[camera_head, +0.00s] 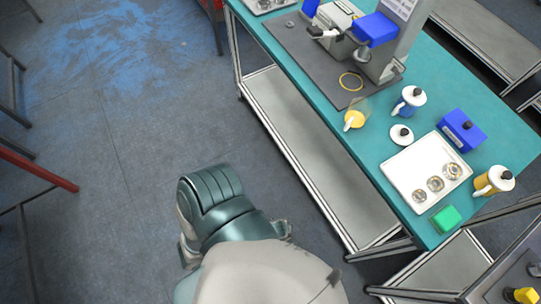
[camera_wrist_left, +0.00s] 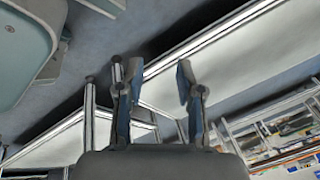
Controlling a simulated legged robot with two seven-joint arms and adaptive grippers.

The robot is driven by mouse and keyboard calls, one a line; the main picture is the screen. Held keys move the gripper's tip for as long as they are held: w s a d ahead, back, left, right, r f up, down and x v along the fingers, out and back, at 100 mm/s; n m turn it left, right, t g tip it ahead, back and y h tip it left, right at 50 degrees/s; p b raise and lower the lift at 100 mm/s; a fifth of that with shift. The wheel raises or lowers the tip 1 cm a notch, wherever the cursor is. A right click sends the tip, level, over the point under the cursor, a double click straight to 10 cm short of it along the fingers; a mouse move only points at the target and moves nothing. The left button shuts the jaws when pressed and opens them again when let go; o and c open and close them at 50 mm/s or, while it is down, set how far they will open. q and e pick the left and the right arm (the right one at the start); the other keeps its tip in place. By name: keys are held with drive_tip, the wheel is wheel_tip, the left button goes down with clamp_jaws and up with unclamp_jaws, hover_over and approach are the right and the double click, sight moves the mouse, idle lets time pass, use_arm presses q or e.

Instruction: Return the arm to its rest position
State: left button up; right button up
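My left gripper (camera_wrist_left: 151,78) is in the left wrist view, its two fingers spread apart with nothing between them. Behind the fingers are pale shelf surfaces and metal frame posts. No gripper can be made out in the head view, where parts of my own body fill the lower middle, clear of the tabletop. My right gripper is not in view.
A teal workbench (camera_head: 300,62) runs along the right. It carries a white tray (camera_head: 408,166) with round metal parts, a blue box (camera_head: 462,130), a green block (camera_head: 446,219) and a yellow container (camera_head: 494,180). The floor (camera_head: 110,190) at left is clear; red-framed furniture (camera_head: 38,170) edges it.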

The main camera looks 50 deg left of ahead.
use_arm(q)
drive_tip(key=s+a+f+n+g, duration=0.2)
drive_tip(key=s+f+n, duration=0.3)
drive_tip(key=s, duration=0.1)
drive_tip(key=shift+s+a+n+h, duration=0.2)
drive_tip(key=shift+s+n+h, duration=0.1)
drive_tip(key=shift+h, duration=0.1)
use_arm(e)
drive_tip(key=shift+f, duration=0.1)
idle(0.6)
